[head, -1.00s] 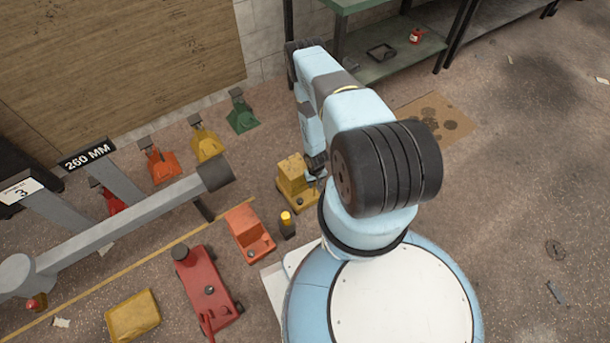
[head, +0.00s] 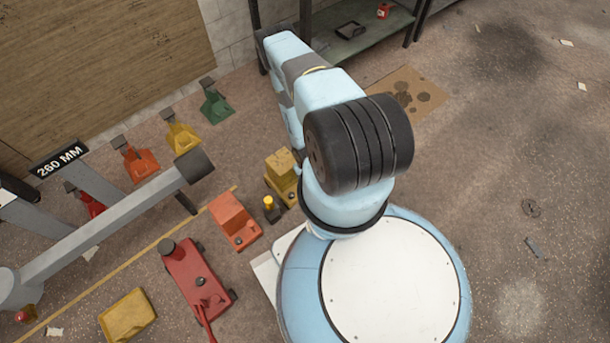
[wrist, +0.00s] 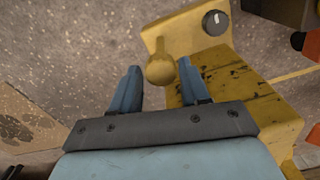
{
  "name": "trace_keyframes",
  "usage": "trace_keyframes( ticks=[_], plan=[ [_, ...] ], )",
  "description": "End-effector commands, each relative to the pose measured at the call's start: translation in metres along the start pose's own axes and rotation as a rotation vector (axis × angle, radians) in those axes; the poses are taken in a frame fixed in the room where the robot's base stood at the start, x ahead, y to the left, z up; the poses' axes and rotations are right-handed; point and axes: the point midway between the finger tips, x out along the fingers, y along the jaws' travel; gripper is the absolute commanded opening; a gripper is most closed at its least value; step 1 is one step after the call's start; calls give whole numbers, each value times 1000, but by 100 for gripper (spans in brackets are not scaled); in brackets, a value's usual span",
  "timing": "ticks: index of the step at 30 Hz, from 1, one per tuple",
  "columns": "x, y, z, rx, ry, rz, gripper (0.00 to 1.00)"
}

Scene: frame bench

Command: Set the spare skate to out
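The yellow skate (head: 281,167), which I take to be the spare skate, stands on the floor just left of my arm in the head view, partly covered by it. The wrist view shows its worn yellow body (wrist: 240,85) close up, with a dark round dial (wrist: 215,22) bearing a white mark. A yellow ball-ended knob (wrist: 160,70) stands out by the skate's edge. My gripper (wrist: 159,66) is open, its two blue fingers apart on either side of the knob. I cannot tell whether either finger touches it. The head view hides the gripper behind the arm.
A grey beam (head: 110,225) and several coloured stands lie beyond. The floor at right is mostly clear.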

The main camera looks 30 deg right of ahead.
Motion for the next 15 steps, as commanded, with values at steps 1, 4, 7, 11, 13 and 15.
trace_keyframes(
  ticks=[1, 4, 7, 11, 13, 15],
  plan=[
    [0, 0, 0, 0, 0, 0, 50],
    [0, 0, 0, 0, 0, -1, 60],
    [0, -1, 0, 0, 0, -1, 61],
    [0, -1, 0, -1, 0, -1, 61],
    [-2, -1, 0, -1, 0, -1, 61],
    [-6, -1, 0, -1, 0, -1, 61]
  ],
)
